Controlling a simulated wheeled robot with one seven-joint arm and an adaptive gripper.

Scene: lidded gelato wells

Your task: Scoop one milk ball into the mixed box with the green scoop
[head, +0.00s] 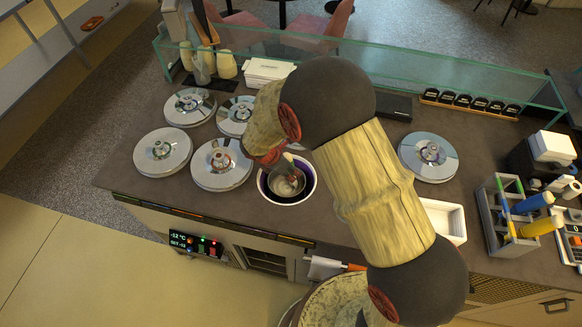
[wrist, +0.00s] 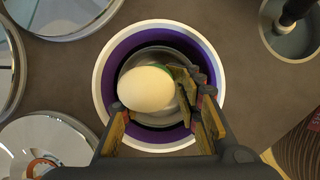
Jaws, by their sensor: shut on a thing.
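My gripper (head: 272,157) is over a white-rimmed tub with a purple inner ring (head: 312,181), its lid off. In the wrist view the tub (wrist: 104,68) holds a grey metal bowl shape. A large smooth white ball (wrist: 147,89) shows there, between and ahead of my fingers. A green edge of the scoop (wrist: 178,72) shows behind the ball. My gripper (wrist: 160,112) is shut on the scoop, mostly hidden by the fingers and ball. I cannot tell how deep the ball sits. A white open box (head: 447,220) is partly behind my arm; I see no label on it.
Several round metal-lidded wells (head: 163,152) lie left of the tub, and one lidded well (head: 428,157) lies right. A glass guard (head: 440,82) runs along the back. A rack (head: 500,212) with blue and yellow handled tools stands at right. A white lidded box (head: 268,72) is behind.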

